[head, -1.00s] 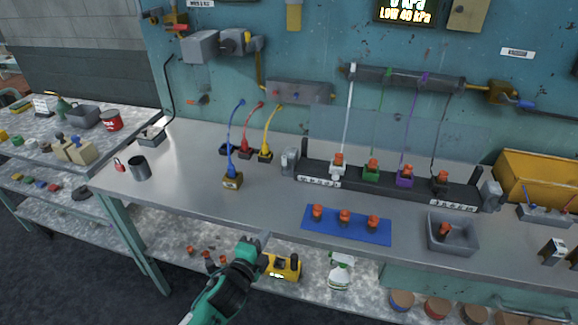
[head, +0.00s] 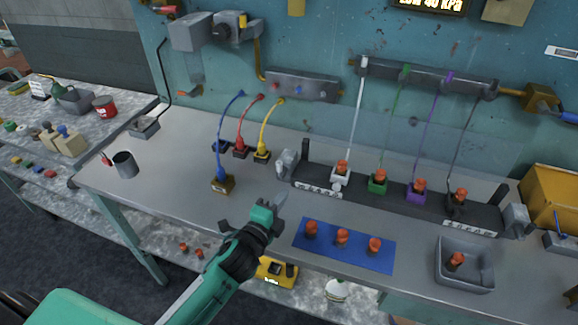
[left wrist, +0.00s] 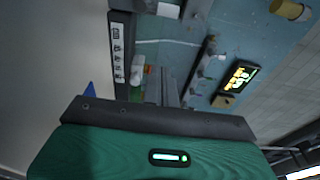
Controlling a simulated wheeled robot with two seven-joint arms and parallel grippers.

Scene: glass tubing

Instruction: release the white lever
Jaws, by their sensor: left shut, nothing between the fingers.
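The white lever (head: 340,177) is the white piece at the left end of the black valve rail (head: 400,200). An orange knob sits on it and a white tube rises behind it. My left gripper (head: 278,203) is shut and empty, in front of the rail's left end, to the left of and nearer than the white lever, and apart from it. In the left wrist view the white piece (left wrist: 137,68) shows beyond the gripper, beside the rail. Which way the lever is tipped is too small to tell. My right gripper is not in view.
Green (head: 377,183), purple (head: 416,189) and black fittings stand along the rail. A blue mat (head: 344,257) with orange knobs lies in front. A grey tray (head: 466,275) stands at the right. A blue-tubed block (head: 222,185) stands at the left. The bench between is clear.

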